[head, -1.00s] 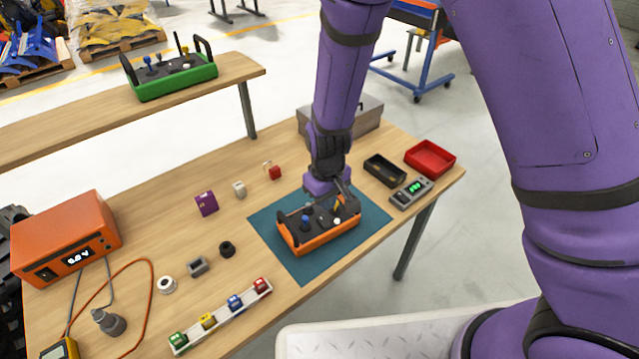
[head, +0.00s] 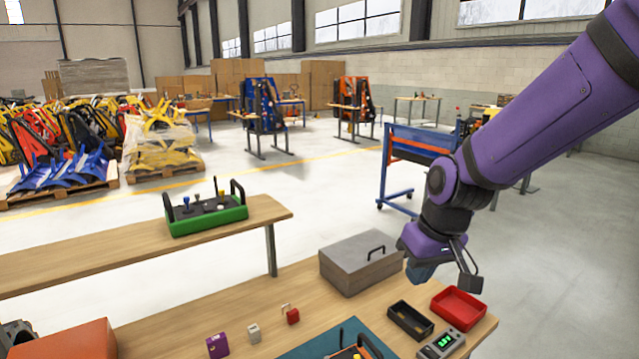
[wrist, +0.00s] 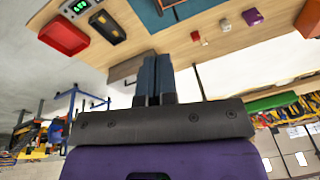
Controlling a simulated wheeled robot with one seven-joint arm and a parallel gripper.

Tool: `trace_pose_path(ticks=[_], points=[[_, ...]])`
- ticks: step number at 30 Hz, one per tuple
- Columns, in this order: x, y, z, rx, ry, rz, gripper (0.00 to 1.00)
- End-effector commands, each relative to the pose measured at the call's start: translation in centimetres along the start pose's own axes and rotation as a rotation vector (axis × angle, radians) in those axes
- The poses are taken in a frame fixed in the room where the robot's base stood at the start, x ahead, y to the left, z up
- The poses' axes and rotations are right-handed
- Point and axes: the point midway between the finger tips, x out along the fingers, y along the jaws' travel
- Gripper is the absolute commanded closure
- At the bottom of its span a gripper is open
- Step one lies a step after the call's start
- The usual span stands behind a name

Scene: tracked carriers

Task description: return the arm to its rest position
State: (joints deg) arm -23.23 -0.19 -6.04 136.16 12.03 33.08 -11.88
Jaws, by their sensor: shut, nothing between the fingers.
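My gripper (head: 421,274) hangs in the air at the right of the head view, above the red tray and the right end of the workbench. My purple arm reaches down to it from the upper right. In the wrist view the two blue-grey fingers (wrist: 153,78) lie together, with nothing between them. The orange controller (head: 362,352) on the teal mat (head: 322,343) is mostly cut off by the bottom edge of the head view. My gripper is well clear of it.
Below my gripper are the red tray (head: 459,307), a black tray (head: 410,319) and a meter with a green display (head: 441,344). A grey lidded box (head: 361,262) stands to the left. A green controller (head: 206,214) stands on the rear bench.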

Motion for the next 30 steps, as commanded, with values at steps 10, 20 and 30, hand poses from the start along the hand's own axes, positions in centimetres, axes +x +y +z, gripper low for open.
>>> trace_pose_path(ticks=[10,20,30], points=[[-9.8,3.3,5.5,0.113,0.120,0.047,1.00],[-16.2,5.0,12.6,0.227,0.222,0.139,1.00],[-18.5,5.2,17.0,0.300,0.271,0.211,1.00]])
